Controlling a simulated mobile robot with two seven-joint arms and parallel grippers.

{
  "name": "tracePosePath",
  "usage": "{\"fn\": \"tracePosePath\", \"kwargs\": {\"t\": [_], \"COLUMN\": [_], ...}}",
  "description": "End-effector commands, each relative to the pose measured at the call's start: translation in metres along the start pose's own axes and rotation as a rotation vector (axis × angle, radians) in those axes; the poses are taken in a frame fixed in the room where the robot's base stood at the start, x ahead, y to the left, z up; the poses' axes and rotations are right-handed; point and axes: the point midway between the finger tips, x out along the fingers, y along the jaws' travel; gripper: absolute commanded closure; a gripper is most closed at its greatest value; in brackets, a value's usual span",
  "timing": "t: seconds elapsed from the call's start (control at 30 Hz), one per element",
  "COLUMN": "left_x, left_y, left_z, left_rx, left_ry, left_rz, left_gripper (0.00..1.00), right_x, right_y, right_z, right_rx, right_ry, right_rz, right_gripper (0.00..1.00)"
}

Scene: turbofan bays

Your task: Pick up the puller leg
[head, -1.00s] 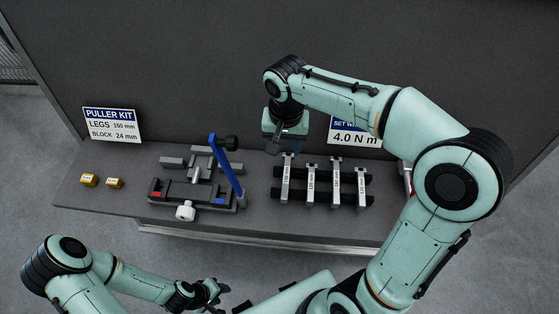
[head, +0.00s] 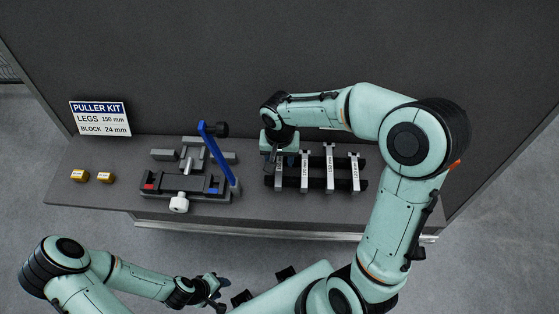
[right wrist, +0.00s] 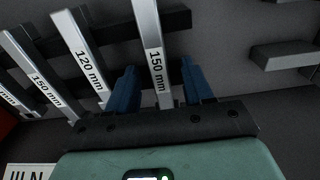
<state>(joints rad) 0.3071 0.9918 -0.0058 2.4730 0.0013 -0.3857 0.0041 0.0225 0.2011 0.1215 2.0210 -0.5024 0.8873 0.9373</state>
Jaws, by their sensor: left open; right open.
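Several silver puller legs lie across a dark rack on the bench. The leftmost leg (head: 279,180) is partly hidden under my right gripper (head: 280,158). In the right wrist view this leg (right wrist: 156,50) is marked 150 mm and runs between the two blue fingers of the open right gripper (right wrist: 160,80); I cannot tell if they touch it. Left of it there are a 120 mm leg (right wrist: 80,50) and another 150 mm leg (right wrist: 38,70). My left gripper (head: 220,288) is open and empty, low in front of the bench.
A puller fixture (head: 185,185) with a raised blue lever (head: 217,155) stands left of the rack. Two small yellow blocks (head: 79,175) sit at the bench's left end. A sign (head: 101,118) reads legs 150 mm, block 24 mm. A grey wall rises behind.

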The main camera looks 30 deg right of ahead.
Motion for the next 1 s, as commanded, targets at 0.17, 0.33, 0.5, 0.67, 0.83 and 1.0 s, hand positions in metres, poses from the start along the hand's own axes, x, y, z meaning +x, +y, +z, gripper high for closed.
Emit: {"fn": "tracePosePath", "kwargs": {"t": [0.17, 0.33, 0.5, 0.67, 0.83, 1.0], "left_x": [0.000, 0.000, 0.000, 0.000, -0.001, -0.004], "left_y": [0.000, 0.000, 0.000, 0.000, 0.001, 0.003], "left_z": [0.000, 0.000, 0.000, 0.000, -0.001, -0.003], "left_rx": [0.000, 0.000, 0.000, 0.000, 0.000, 0.001], "left_ry": [0.000, 0.000, 0.000, 0.000, 0.001, 0.004], "left_rz": [0.000, 0.000, 0.000, 0.000, 0.000, 0.001], "left_gripper": [0.57, 0.57, 0.57, 0.57, 0.57, 0.57], "right_x": [0.000, 0.000, -0.001, -0.002, -0.011, -0.036], "right_y": [0.000, 0.000, 0.000, 0.000, -0.001, -0.001], "right_z": [0.000, 0.000, -0.001, -0.001, -0.001, -0.002], "right_rx": [0.001, 0.001, 0.001, 0.001, 0.001, 0.002], "right_ry": [0.000, 0.000, 0.002, 0.002, 0.004, 0.006], "right_rz": [0.000, 0.000, -0.001, -0.001, -0.003, -0.005], "right_gripper": [0.49, 1.00, 1.00, 1.00, 1.00, 1.00]}}
